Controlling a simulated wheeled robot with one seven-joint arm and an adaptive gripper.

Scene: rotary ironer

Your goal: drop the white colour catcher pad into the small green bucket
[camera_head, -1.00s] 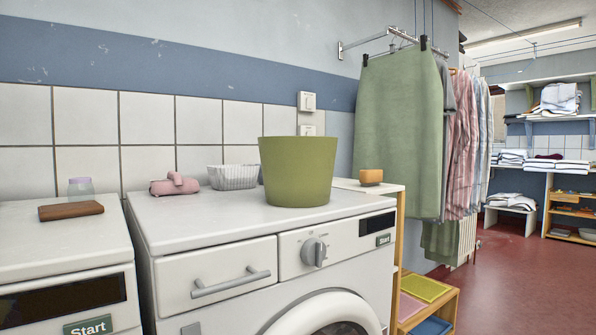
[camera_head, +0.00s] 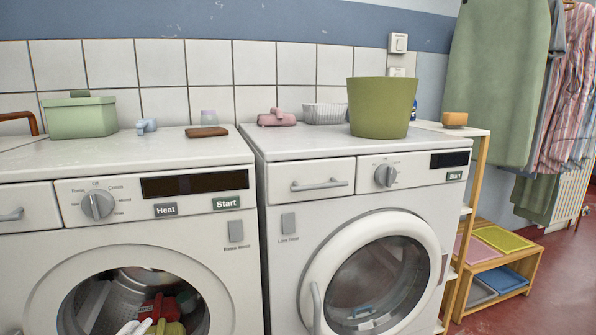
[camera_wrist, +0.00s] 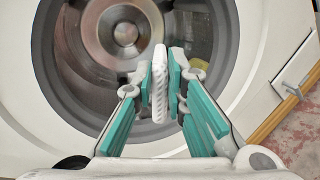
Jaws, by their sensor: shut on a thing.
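The white colour catcher pad (camera_wrist: 159,88) is upright between the teal-padded fingers of my gripper (camera_wrist: 161,85) in the wrist view. The gripper is shut on it, in front of a round washer door. The green bucket (camera_head: 382,108) stands upright on top of the right washing machine in the head view, near its right end. Its inside is hidden from this angle. The bucket does not show in the wrist view, and my gripper and the pad cannot be made out in the head view.
On the right washer (camera_head: 262,150) stand a white basket (camera_head: 324,114) and a pink item (camera_head: 277,118). The left washer holds a green box (camera_head: 80,117) and a brown bar (camera_head: 207,132).

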